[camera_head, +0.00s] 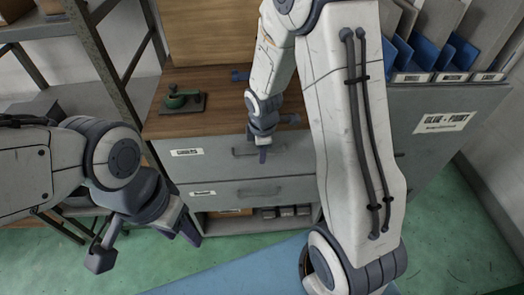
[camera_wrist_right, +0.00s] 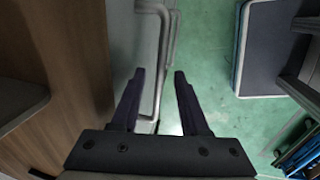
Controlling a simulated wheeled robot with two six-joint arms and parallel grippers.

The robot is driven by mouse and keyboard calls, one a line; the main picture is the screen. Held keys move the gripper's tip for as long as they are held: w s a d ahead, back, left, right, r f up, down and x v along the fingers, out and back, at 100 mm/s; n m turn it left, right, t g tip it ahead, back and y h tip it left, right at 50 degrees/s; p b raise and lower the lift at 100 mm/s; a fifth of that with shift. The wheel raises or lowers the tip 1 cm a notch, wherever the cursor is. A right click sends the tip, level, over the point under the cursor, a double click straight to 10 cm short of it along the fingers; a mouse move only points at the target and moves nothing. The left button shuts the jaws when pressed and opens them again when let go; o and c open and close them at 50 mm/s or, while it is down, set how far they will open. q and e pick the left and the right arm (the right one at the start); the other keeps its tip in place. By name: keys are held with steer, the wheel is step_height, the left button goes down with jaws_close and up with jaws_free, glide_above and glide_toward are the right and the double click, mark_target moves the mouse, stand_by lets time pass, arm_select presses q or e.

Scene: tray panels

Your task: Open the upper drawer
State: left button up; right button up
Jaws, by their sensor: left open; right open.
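The upper drawer (camera_head: 210,165) is a grey front with a white label, just under the wooden top of a cabinet. Its bar handle (camera_head: 243,153) is partly hidden by my right gripper (camera_head: 264,152), which points down in front of the drawer. In the right wrist view my right gripper (camera_wrist_right: 158,82) is open and empty, with a grey handle bar (camera_wrist_right: 166,50) showing between its fingers; I cannot tell how deep it sits between them. The drawer looks shut. My left gripper (camera_head: 143,250) is open and empty at the lower left, away from the cabinet.
A lower drawer (camera_head: 225,192) with its own handle sits below, over an open shelf holding small boxes. A green tool on a dark base (camera_head: 181,101) lies on the wooden top (camera_head: 215,88). A metal shelf rack (camera_head: 110,60) stands left. A blue mat (camera_head: 235,272) lies on the green floor.

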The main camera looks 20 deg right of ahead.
jaws_close()
stand_by(1.5)
